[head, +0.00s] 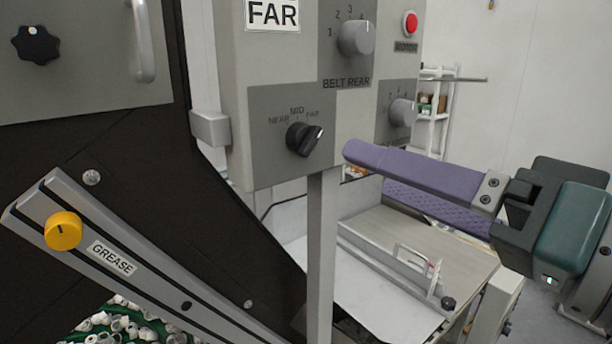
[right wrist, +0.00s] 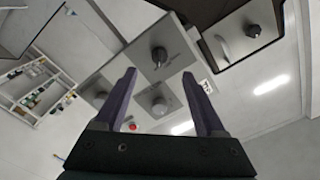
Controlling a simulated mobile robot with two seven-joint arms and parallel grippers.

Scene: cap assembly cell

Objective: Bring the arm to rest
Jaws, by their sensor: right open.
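My right gripper (head: 370,172) reaches in from the right in the head view, with purple fingers pointing left. The fingers are apart, with nothing between them. The gripper is just in front of and below the right part of the grey control panel (head: 280,100), near the black NEAR/MID/FAR selector knob (head: 303,139), and does not appear to hold it. The knob's pointer is turned towards FAR. In the right wrist view the open fingers (right wrist: 158,78) frame the panel with its knobs. My left gripper is not in view.
A sign (head: 272,14) on the panel reads FAR. A BELT REAR dial (head: 356,38) and a red button (head: 410,23) are above the gripper. A grey post (head: 321,260) stands below the panel. A GREASE rail with a yellow knob (head: 62,231) slants at lower left.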

